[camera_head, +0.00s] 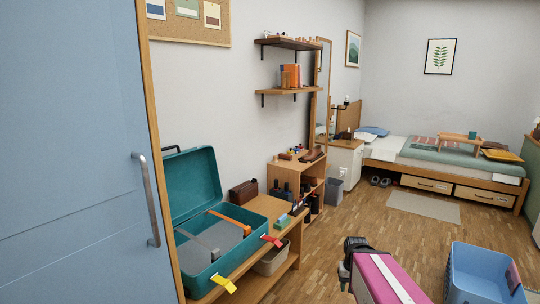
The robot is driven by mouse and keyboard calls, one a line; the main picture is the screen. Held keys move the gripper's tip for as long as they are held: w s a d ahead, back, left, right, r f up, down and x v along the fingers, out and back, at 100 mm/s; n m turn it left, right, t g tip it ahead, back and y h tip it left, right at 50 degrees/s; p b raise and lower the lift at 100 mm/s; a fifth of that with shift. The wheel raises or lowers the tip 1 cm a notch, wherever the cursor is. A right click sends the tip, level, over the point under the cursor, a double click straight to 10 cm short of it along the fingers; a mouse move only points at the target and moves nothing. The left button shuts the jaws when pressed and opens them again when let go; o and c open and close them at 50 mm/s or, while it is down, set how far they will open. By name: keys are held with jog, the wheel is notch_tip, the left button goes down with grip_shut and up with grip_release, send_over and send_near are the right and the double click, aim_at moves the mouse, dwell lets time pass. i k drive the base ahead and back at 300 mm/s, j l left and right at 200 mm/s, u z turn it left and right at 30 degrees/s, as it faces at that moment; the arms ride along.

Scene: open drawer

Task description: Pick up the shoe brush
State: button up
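I cannot pick out the shoe brush with certainty at this size. Small dark brown items (312,156) lie on top of the wooden shelf unit (284,172), and one of them could be a brush. My gripper (352,250) seems to be the black part at the bottom centre, at the end of my magenta arm. It is well in front of the shelf unit and touches nothing that I can see. Its fingers cannot be made out.
A blue door (75,160) fills the left side. A blue bin (485,272) stands on the floor at the lower right. A grey bin (334,190) stands beside the shelf unit. A bed (440,155) is at the back. The wooden floor in the middle is clear.

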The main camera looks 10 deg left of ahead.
aim_at(282, 156)
jog(key=i+l+u, duration=0.2)
jog(key=i, duration=0.35)
jog(key=i+l+u, duration=0.2)
jog(key=i, duration=0.3)
jog(key=i+l+u, duration=0.2)
jog(key=i+l, duration=0.15)
jog(key=i, duration=0.15)
jog(key=i+l, duration=0.25)
jog(key=l, duration=0.15)
jog(key=i+l, duration=0.25)
jog(key=l, duration=0.15)
jog(key=i+l, duration=0.25)
jog(key=l, duration=0.15)
jog(key=i+l+u, duration=0.1)
jog(key=i+l, duration=0.45)
jog(key=i, duration=0.25)
jog(key=i+l+u, duration=0.1)
jog(key=i, duration=0.3)
jog(key=i+l+u, duration=0.1)
jog(key=l+u, duration=0.75)
jog(key=l, duration=0.2)
jog(key=k+l+u, duration=0.1)
jog(key=l+u, duration=0.3)
jog(key=l, duration=0.15)
